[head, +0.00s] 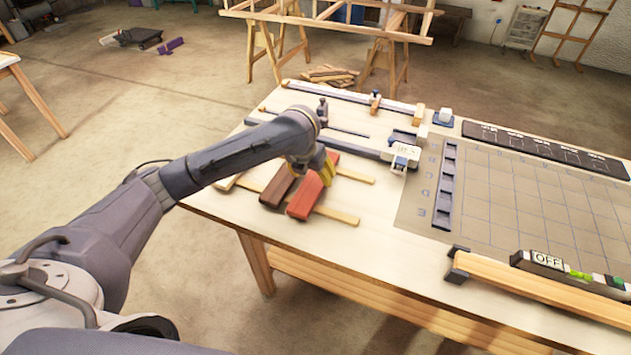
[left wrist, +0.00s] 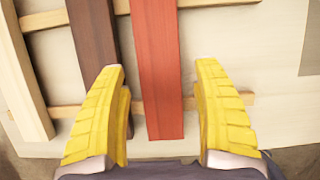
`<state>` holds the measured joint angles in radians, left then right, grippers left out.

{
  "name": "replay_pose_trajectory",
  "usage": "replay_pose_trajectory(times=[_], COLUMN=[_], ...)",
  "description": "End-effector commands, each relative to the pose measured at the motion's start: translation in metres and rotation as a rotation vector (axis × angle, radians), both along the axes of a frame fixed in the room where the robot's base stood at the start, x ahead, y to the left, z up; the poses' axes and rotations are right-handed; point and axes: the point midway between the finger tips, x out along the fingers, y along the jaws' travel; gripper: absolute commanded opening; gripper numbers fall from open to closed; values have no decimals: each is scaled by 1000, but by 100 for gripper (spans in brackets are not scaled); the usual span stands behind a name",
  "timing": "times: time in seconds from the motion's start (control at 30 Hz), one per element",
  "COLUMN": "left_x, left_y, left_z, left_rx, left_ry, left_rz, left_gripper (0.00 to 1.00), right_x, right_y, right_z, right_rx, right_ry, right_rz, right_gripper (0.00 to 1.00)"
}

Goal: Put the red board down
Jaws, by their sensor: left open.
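The red board (head: 313,188) lies across two light wooden strips on the workbench (head: 390,260), beside a dark brown board (head: 279,186). In the left wrist view the red board (left wrist: 159,65) runs from the top edge down between my open fingers, apart from both of them. My left gripper (head: 326,170), with yellow fingers, is over the red board; it also shows in the left wrist view (left wrist: 165,115). Its left finger overlaps the brown board (left wrist: 98,45) in that view. Part of the red board is hidden by the gripper in the head view. My right gripper is not in view.
A light wooden strip (left wrist: 236,98) runs under the boards. A gridded mat (head: 540,220) covers the bench's right side, with a long wooden bar (head: 540,287) in front. Clamps and a blue-white device (head: 402,153) stand behind the boards. Bare bench top lies in front of them.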

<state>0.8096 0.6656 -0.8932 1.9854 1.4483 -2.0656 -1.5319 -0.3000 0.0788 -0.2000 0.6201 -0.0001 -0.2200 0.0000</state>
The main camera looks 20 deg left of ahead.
Motion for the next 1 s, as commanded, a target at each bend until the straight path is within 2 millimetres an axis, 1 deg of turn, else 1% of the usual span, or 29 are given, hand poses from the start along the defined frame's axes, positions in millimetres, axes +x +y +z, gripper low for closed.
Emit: replay_pose_trajectory(times=[0.17,0.33,0.5,0.67,0.87,0.9,1.0], left_x=[3,12,19,22,23,23,23], left_y=[-1,0,1,1,1,1,1], left_z=[-8,-27,-42,-48,-48,-48,-48], left_rx=[-3,-2,-1,-1,0,-1,0], left_ry=[1,4,2,0,0,0,0], left_rz=[0,1,1,1,0,0,0], left_gripper=[67,67,67,67,67,68,57], right_x=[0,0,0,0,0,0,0], right_y=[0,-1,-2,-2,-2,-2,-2], right_z=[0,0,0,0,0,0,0], right_rx=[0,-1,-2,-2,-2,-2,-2], right_ry=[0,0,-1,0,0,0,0], right_rz=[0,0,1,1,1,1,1], right_gripper=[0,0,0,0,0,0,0])
